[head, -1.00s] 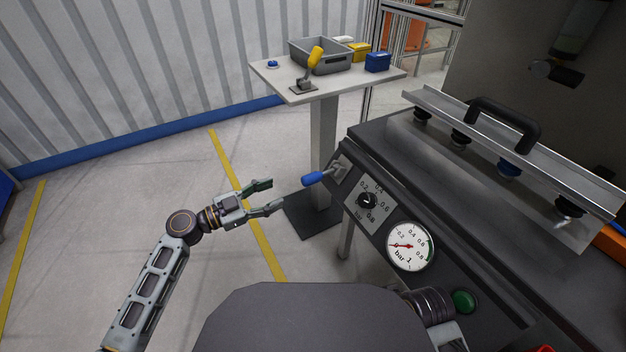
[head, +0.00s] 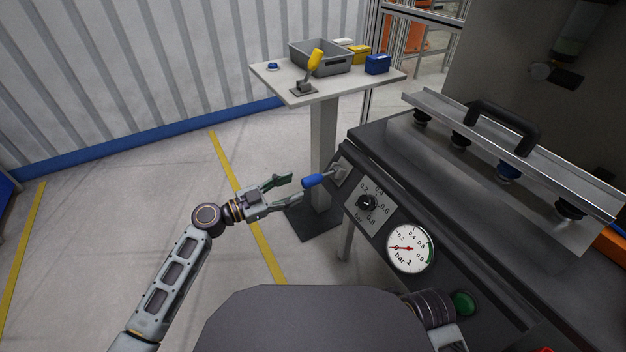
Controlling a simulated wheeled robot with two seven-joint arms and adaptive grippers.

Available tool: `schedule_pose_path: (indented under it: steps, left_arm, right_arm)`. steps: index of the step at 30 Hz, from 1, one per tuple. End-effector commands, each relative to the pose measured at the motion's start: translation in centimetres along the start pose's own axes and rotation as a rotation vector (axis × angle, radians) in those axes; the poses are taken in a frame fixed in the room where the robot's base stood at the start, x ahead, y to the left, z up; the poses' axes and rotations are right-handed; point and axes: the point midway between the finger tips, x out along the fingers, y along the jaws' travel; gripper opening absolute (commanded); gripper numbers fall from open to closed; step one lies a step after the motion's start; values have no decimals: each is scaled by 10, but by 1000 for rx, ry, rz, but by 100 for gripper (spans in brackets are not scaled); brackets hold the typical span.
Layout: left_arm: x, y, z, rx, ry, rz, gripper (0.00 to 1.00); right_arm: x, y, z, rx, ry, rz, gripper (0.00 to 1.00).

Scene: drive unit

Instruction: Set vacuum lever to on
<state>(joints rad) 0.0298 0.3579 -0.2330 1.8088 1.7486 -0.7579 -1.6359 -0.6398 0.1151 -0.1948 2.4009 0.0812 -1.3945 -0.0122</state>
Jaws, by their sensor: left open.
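The vacuum lever (head: 318,180) has a blue handle and sits on a grey plate at the upper left end of the dark sloping panel (head: 349,203). Its handle points left, out from the panel. My left gripper (head: 296,188) is open, with its fingertips close to the blue handle's tip, one finger above and one below in the picture. I cannot tell whether they touch it. The pressure gauge (head: 410,248) has its red needle pointing left, near the low end. My right gripper is not in view; part of my right arm shows at the lower right.
A black dial knob (head: 367,203) lies between lever and gauge. A green button (head: 463,303) is lower right. A metal bar with suction cups and a black handle (head: 503,124) lies over the drive unit. A small table (head: 284,84) with a grey bin (head: 321,58) stands behind.

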Motion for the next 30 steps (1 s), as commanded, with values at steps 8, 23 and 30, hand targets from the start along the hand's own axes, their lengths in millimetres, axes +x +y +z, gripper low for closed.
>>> schedule_pose_path:
  steps: [8, 23, 30]
  left_arm:
    - [32, 0, 0, -1, 1, 0, 50]
    - [76, 0, 1, -1, -1, 0, 50]
    - [79, 0, 0, 0, -1, 0, 50]
  right_arm:
    - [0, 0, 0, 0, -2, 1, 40]
    - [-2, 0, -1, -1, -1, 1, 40]
    - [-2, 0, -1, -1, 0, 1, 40]
